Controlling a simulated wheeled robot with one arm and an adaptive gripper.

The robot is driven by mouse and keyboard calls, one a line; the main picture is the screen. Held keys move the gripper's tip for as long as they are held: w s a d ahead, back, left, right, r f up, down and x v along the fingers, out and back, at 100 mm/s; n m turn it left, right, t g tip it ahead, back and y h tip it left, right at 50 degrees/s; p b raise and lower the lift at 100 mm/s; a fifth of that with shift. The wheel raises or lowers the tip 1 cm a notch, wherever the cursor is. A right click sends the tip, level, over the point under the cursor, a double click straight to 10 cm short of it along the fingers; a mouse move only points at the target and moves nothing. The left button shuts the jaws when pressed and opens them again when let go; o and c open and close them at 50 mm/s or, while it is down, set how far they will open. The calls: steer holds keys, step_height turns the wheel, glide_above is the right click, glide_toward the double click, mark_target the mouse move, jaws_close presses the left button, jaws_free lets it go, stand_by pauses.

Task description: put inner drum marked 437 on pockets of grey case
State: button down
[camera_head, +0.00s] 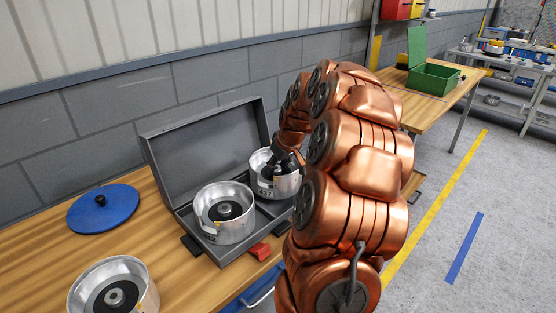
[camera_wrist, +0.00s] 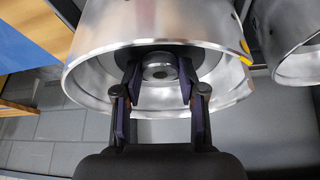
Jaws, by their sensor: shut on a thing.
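The open grey case (camera_head: 205,125) stands on the wooden bench with its lid raised at the back. A silver inner drum (camera_head: 267,188) with a marking that looks like 437 is at the right part of the case. My gripper (camera_head: 282,163) reaches down into this drum and is shut on its central hub; the wrist view shows both fingers (camera_wrist: 158,75) at the hub inside the drum's wall (camera_wrist: 95,75). I cannot tell whether the drum touches the case floor. Another silver drum (camera_head: 224,232) sits in the left part of the case; it shows at the right of the wrist view (camera_wrist: 298,62).
A third silver drum (camera_head: 113,290) stands on the bench at front left. A blue round lid (camera_head: 103,212) lies left of the case. A red block (camera_head: 260,251) is at the case's front edge. A green open box (camera_head: 433,78) stands on a farther table.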

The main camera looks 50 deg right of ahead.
steer(key=shift+f+p, duration=0.3)
steer(key=shift+f, duration=0.95)
steer(key=shift+f, duration=0.15)
steer(key=c, duration=0.7)
jaws_free()
steer(key=shift+o, duration=0.2)
